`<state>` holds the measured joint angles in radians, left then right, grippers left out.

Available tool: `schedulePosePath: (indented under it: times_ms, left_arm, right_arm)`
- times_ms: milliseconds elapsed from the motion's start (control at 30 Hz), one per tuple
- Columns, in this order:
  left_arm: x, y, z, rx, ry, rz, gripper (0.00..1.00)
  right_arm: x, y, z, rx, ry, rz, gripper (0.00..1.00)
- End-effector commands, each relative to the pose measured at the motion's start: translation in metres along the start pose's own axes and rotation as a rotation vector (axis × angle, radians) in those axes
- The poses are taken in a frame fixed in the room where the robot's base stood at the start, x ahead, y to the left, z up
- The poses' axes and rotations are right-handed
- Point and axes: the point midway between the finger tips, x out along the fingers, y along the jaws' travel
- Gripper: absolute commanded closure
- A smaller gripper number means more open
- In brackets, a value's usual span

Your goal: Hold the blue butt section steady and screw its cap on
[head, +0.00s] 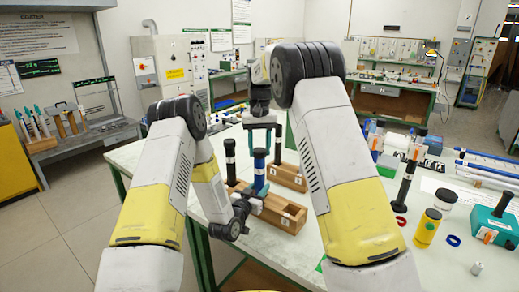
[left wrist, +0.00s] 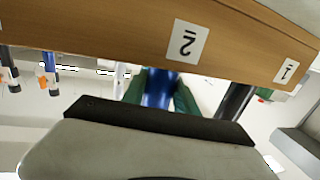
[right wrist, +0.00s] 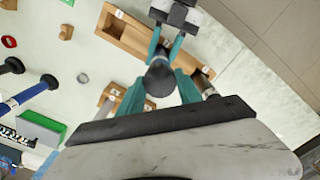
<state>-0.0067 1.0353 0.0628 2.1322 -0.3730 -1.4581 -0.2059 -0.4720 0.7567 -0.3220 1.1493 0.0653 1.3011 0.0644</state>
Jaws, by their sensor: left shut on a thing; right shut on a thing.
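The blue butt section (head: 259,174) stands upright at the wooden block (head: 283,214). My left gripper (head: 260,190) is shut on it low down; the left wrist view shows the blue section (left wrist: 158,88) between the green fingers (left wrist: 160,97). My right gripper (head: 264,142) is above, its teal fingers pointing down. In the right wrist view the fingers (right wrist: 165,78) are shut on the round black cap (right wrist: 160,78), seen end-on. The cap is in line with the top of the blue section. I cannot tell how far it is threaded on.
A black rod (head: 230,160) stands close to the left of the blue section. A second wooden block (head: 290,177) lies behind. To the right are a black upright piece (head: 404,185), a yellow jar (head: 427,228), rings and a teal device (head: 492,226).

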Motion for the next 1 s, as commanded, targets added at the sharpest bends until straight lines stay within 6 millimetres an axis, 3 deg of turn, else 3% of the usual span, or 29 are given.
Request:
schedulePosePath:
  times_ms: [600,667,800,833,933,1000]
  left_arm:
    - [-0.0002,0.0011,-0.0002,0.001,0.001,0.002,1.0]
    - [-0.0002,0.0011,-0.0002,0.001,0.001,0.002,1.0]
    - [-0.0002,0.0012,-0.0001,0.001,0.001,0.003,1.0]
    - [-0.0002,0.0012,-0.0001,0.001,0.001,0.003,1.0]
    - [-0.0001,0.0011,-0.0001,0.0,0.0,0.002,1.0]
    - [-0.0001,0.001,-0.0001,0.0,0.0,0.002,1.0]
  right_arm:
    - [0.0007,0.0002,-0.0011,1.406,0.004,-0.002,1.0]
    - [0.0007,-0.0002,-0.0011,1.49,0.003,-0.003,1.0]
    - [0.0006,0.0,-0.0011,1.475,0.002,-0.004,1.0]
    - [0.0005,0.0,-0.001,1.475,0.002,-0.004,0.55]
    - [0.0006,0.0,-0.0009,1.474,0.002,-0.003,0.35]
    - [0.0006,0.0,-0.0007,1.473,0.001,-0.003,0.33]
